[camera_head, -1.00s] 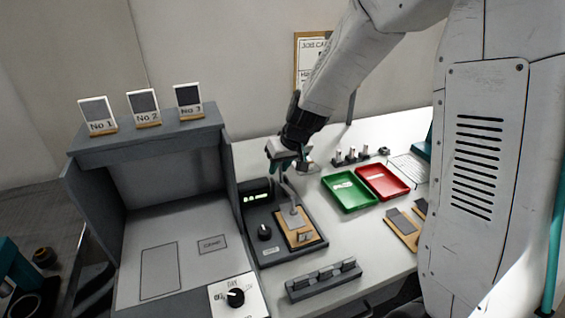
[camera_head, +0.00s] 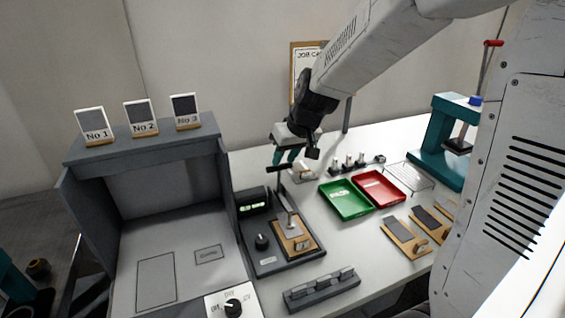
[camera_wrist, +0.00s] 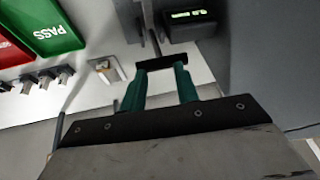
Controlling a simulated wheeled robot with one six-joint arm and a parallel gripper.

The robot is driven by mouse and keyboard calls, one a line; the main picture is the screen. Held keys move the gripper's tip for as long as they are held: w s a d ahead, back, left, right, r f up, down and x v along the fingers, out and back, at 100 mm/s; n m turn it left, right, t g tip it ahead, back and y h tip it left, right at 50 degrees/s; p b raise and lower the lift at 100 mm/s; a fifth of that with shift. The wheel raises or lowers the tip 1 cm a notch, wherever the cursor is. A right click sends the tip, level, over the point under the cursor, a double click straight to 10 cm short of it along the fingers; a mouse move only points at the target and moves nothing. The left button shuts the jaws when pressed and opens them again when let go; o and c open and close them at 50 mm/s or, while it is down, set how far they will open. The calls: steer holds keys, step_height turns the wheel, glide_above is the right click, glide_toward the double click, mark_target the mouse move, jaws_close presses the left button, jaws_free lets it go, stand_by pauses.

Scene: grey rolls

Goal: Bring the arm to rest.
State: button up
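My gripper (camera_head: 285,159) hangs above the bench, its two teal fingers spread apart with nothing held between them. It also shows in the wrist view (camera_wrist: 160,74). A black crossbar handle (camera_head: 279,168) on top of a lever sits just below the fingertips in the head view. In the wrist view the same bar lies across, just past the fingertips; I cannot tell whether they touch. The lever rises from a dark test fixture (camera_head: 270,262) holding a tan plate with a grey patch (camera_head: 293,229). My arm reaches in from the upper right.
A green tray (camera_head: 346,212) and a red tray (camera_head: 397,201) stand right of the fixture. A grey booth (camera_head: 140,147) stands left, with three numbered cards on top. A teal press (camera_head: 430,150) is at the right. A dark rack (camera_head: 322,290) lies in front.

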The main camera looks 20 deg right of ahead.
stand_by(0.4)
steer(key=s+r+g+h, duration=0.1)
steer(key=s+r, duration=0.3)
steer(key=s, duration=1.1)
steer(key=s+d+r+m+g+h, duration=0.1)
steer(key=s+r, duration=0.3)
steer(key=s, duration=1.1)
steer(key=shift+s+d+g, duration=0.3)
steer(key=shift+g, duration=0.2)
